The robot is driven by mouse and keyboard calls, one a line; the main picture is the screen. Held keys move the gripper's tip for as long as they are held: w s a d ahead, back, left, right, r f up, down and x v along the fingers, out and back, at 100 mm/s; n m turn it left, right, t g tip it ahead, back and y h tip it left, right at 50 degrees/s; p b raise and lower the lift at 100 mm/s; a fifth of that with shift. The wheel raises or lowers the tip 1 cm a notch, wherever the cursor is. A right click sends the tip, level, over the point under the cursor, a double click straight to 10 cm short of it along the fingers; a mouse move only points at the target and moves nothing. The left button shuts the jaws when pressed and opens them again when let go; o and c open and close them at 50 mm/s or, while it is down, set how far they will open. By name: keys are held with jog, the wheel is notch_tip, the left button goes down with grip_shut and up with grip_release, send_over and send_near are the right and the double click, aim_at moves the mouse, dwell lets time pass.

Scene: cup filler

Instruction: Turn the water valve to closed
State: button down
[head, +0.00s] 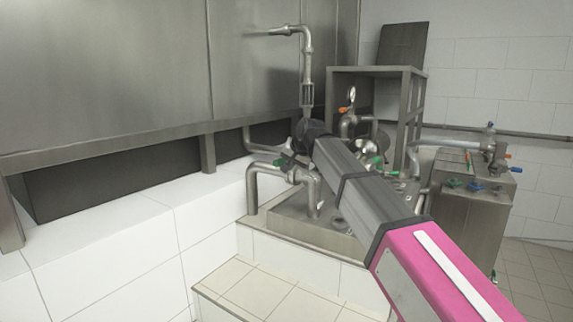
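Several small valves with coloured handles show, and I cannot tell which is the water valve. An orange-handled valve (345,110) is on the piping under the gauge. A green handle (377,162) shows just right of my arm. More coloured handles, one of them orange (515,170), are on the metal box at right. My pink and grey arm reaches from the lower right to the middle, covering part of the piping. I cannot make out my gripper; it seems hidden beyond the arm.
A large steel tank (105,75) fills the upper left above a white tiled ledge (130,245). A metal frame (409,105) and a steel box (472,225) stand behind and right. Tiled floor (535,275) is clear at the lower right.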

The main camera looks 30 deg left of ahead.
jog(key=s+d+f+v, duration=0.1)
jog(key=v, duration=1)
jog(key=shift+w+d+f, duration=0.1)
jog(key=shift+d, duration=0.05)
